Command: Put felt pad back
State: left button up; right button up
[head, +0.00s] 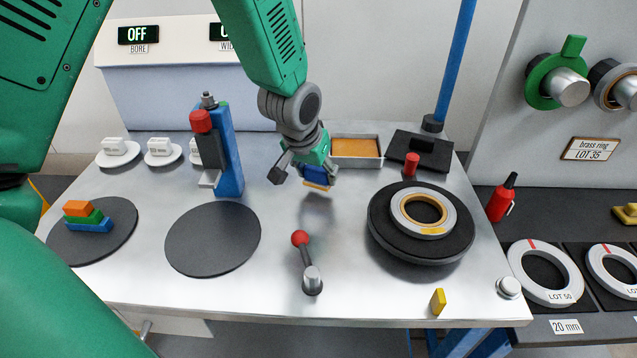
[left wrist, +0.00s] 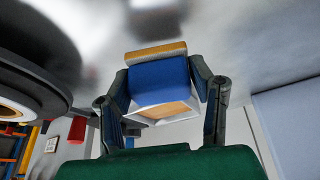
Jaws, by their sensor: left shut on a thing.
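My left gripper (head: 308,172) is shut on the felt pad (head: 316,178), a blue block with a tan-yellow layer on its lower face. It holds the pad above the bench, just left of and in front of a shallow grey-rimmed tray (head: 358,162) with an orange-brown floor. In the left wrist view the blue pad (left wrist: 160,84) sits between both fingers, its tan edge outward, and the tray (left wrist: 146,121) shows partly behind it. The pad hides part of the tray there. My right gripper is not in view.
A blue post tool with a red knob (head: 201,122) stands left of the gripper. A red-ball lever (head: 300,239) stands in front. A black block with a red knob (head: 411,163) is right of the tray.

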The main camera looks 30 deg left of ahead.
pick_arm(q)
jog(key=f, duration=0.2)
jog(key=shift+a+f, duration=0.2)
jog(key=shift+f, duration=0.1)
jog(key=shift+d+r, duration=0.1)
jog(key=shift+d, duration=0.7)
jog(key=o, duration=1.1)
jog(key=shift+a, duration=0.6)
jog(key=shift+d+r, duration=0.1)
jog(key=shift+r, duration=0.05)
jog(key=p+v, duration=0.2)
jog(key=v, duration=0.9)
jog(key=shift+r, duration=0.35)
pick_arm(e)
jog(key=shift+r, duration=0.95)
